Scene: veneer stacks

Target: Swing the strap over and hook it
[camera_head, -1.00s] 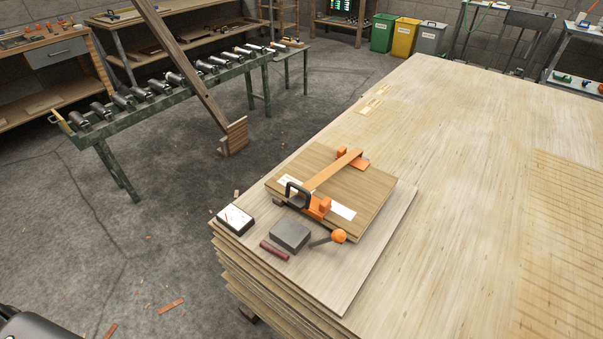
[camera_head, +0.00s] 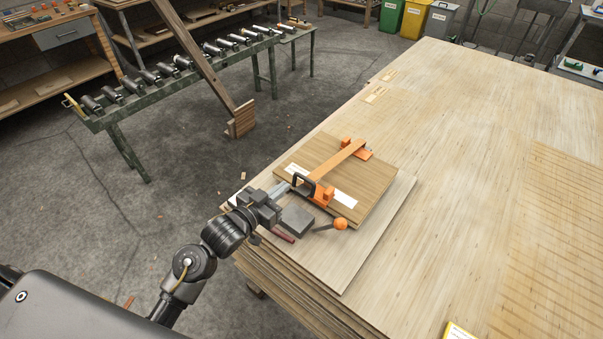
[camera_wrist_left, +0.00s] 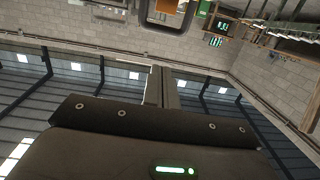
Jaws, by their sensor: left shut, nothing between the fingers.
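An orange strap (camera_head: 338,164) lies across a small veneer stack (camera_head: 372,188). An orange fitting (camera_head: 364,151) is at its far end and a black loop handle (camera_head: 302,184) at its near end. An orange bracket (camera_head: 323,196) sits beside the loop at the stack's near edge. A lever with an orange ball (camera_head: 340,224) sticks out in front. My left gripper (camera_head: 284,188) is shut and empty, close to the loop's left side; whether it touches cannot be told. My right gripper is not in view.
A grey block (camera_head: 297,221) and a dark red stick (camera_head: 283,236) lie just below my left gripper on the larger sheet stack (camera_head: 352,262). A wide pale panel (camera_head: 460,150) extends right. A roller conveyor (camera_head: 180,80) stands at the back left.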

